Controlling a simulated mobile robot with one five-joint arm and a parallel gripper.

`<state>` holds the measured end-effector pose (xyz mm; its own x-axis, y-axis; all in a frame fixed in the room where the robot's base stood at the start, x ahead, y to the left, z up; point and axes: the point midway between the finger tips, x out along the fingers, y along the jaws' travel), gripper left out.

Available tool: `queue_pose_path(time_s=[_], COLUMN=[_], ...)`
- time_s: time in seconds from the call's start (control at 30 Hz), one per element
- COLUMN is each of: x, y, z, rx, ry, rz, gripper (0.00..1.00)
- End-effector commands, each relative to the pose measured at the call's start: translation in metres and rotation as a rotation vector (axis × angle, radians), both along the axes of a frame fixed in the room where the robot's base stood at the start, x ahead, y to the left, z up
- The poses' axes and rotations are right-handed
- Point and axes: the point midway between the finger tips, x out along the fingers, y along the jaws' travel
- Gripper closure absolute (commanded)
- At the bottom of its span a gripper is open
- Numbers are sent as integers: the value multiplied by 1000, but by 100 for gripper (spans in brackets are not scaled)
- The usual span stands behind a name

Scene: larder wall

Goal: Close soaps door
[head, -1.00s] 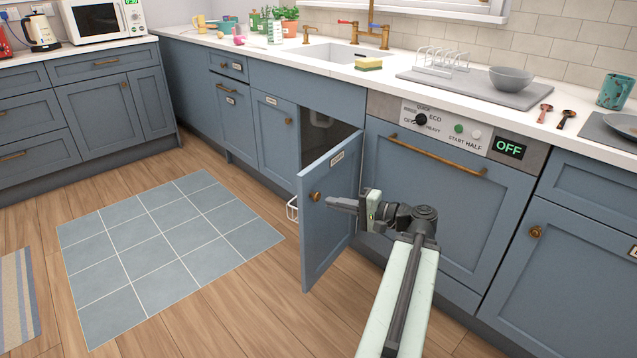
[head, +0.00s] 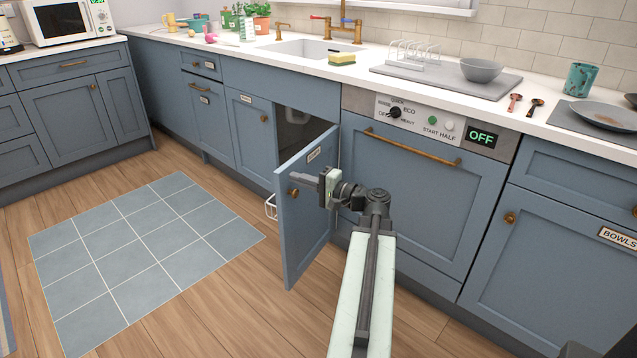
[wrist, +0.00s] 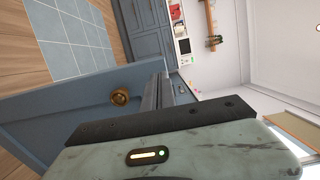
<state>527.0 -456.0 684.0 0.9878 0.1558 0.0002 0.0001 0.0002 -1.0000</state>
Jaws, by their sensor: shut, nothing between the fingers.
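The open blue cabinet door (head: 306,220) under the sink stands swung out into the room, with a brass knob (head: 293,192) and a small label too small to read. The dark cupboard opening (head: 296,130) shows behind it. My gripper (head: 305,182) is shut and empty, at the door's outer face close to the knob; I cannot tell whether it touches. In the wrist view the door panel (wrist: 75,108) and its brass knob (wrist: 120,96) lie left of my gripper (wrist: 162,88).
A dishwasher (head: 415,190) with a brass bar handle is right of the door. A white wire rack (head: 270,206) pokes out at the cupboard's foot. A tiled mat (head: 145,255) covers the floor at left, which is clear. A cupboard labelled BOWLS (head: 570,240) stands at right.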

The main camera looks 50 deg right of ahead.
Motion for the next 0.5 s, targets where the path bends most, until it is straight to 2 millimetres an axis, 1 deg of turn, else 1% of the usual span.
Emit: queue_pose_path(time_s=[0.03,0.1,0.2,0.5], x=[7,14,20,21], y=[1,2,3,4], z=[0,0,0,0], rx=[0,0,0,0], ry=[0,0,0,0], rz=[2,2,1,1], gripper=[100,100,100,100])
